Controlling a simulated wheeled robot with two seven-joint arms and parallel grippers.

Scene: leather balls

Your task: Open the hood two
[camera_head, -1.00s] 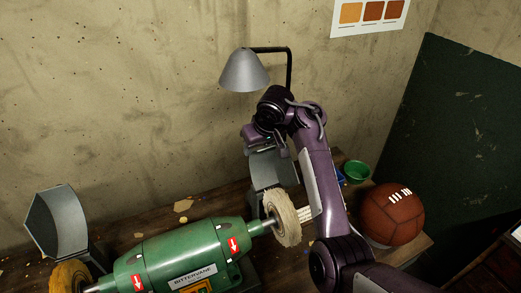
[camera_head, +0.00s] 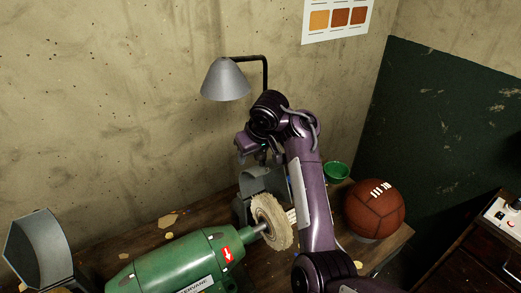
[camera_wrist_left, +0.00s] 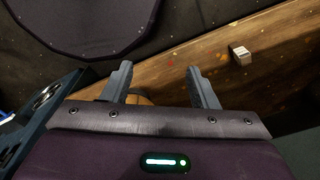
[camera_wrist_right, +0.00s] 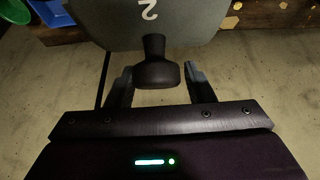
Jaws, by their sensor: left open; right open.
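Hood two is a grey metal shield marked "2" (camera_wrist_right: 120,22), above my fingers in the right wrist view. It also shows behind the right buffing wheel in the head view (camera_head: 262,182). Its dark knob (camera_wrist_right: 157,68) sits between the fingertips of my right gripper (camera_wrist_right: 158,78). That gripper is open, with a gap visible on each side of the knob. In the head view my right gripper (camera_head: 248,147) is just above the hood, partly hidden by its arm. My left gripper (camera_wrist_left: 160,88) is open and empty in the left wrist view.
A green buffing machine (camera_head: 175,262) with a pale wheel (camera_head: 272,222) stands on the wooden bench. Another grey hood (camera_head: 38,248) is at left. A lamp (camera_head: 226,80) stands behind. A green bowl (camera_head: 337,171) and a brown leather ball (camera_head: 374,208) are right of my arm.

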